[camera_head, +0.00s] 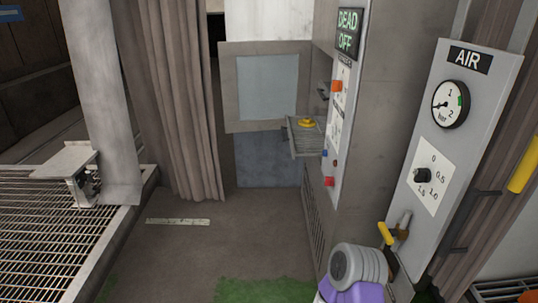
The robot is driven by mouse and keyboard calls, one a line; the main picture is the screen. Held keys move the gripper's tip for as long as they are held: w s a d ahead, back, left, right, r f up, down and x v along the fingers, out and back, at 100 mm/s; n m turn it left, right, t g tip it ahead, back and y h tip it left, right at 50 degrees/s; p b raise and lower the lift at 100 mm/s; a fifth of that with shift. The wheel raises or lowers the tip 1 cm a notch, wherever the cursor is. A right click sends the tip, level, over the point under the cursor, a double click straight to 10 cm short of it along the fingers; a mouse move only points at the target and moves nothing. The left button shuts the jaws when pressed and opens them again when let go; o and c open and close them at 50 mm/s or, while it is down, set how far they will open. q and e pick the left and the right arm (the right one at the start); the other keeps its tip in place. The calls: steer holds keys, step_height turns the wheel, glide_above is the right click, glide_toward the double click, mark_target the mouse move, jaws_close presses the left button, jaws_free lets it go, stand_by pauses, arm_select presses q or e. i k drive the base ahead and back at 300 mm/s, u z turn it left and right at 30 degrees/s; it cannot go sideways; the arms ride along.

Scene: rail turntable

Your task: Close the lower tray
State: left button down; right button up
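A grey tray (306,145) sticks out to the left from the side of a tall grey cabinet (377,110), near the middle of the camera_head view. It is pulled out, with a yellow round item (307,123) on top. Whether it is the lower tray of several I cannot tell; no second tray is clear. A framed panel like an open door (230,95) stands just behind it. A grey and purple rounded part at the bottom right looks like my own arm. Neither of my gripper's fingertips shows.
An AIR panel (489,110) with a gauge and knob stands at the right, with a yellow-handled lever (385,233) below it. A brown curtain (178,100) hangs left. A metal grating (50,245) lies at left. The floor (235,235) between is mostly clear.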

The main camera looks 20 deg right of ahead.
mark_target(293, 126)
steer(key=u, duration=0.25)
steer(key=i, duration=1.8)
steer(key=z, duration=1.2)
steer(key=i, duration=1.1)
steer(key=z, duration=1.2)
